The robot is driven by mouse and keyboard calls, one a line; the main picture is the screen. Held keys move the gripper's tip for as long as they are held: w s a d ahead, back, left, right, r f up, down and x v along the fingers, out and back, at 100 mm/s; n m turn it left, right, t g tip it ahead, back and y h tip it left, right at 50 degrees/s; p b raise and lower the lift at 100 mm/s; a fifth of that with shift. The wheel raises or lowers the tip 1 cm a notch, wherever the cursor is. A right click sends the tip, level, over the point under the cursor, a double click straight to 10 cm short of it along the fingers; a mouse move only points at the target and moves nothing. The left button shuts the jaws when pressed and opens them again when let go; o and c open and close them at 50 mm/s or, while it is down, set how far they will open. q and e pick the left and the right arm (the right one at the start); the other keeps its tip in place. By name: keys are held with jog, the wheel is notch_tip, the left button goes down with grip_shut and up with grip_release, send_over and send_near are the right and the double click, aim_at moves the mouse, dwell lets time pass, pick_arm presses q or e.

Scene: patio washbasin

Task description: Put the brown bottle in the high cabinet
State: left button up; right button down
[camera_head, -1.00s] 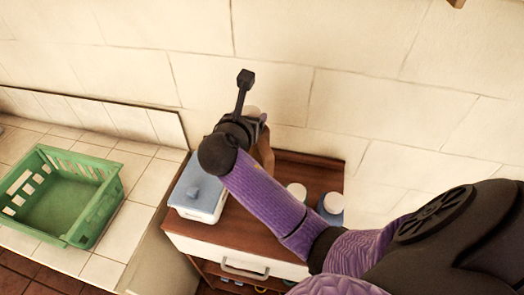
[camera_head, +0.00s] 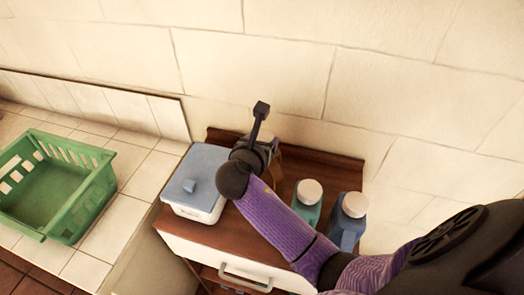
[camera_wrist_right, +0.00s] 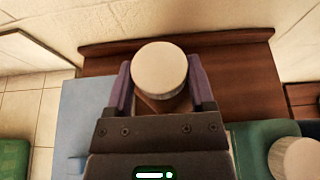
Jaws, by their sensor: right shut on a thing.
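The brown bottle (camera_head: 277,172) is mostly hidden behind my right gripper (camera_head: 270,160) in the head view. In the right wrist view its white cap (camera_wrist_right: 160,72) stands between the two fingers of my right gripper (camera_wrist_right: 162,84), with a strip of brown body below it. The gripper is shut on the bottle, over the wooden top of a small cabinet (camera_head: 222,228). I cannot tell whether the bottle's base touches that top. No high cabinet shows in these views. My left gripper is out of view.
A blue-lidded white box (camera_head: 196,208) stands left of the gripper. A green bottle (camera_head: 306,213) and a blue bottle (camera_head: 345,228) stand to its right. A green basket (camera_head: 84,207) sits on the tiled counter (camera_head: 140,185). A stone wall (camera_head: 290,60) rises behind.

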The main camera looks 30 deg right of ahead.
notch_tip(320, 180, down, 2)
jog(key=shift+f+b, duration=0.2)
jog(key=shift+b, duration=0.1)
jog(key=shift+r, duration=0.1)
grip_release()
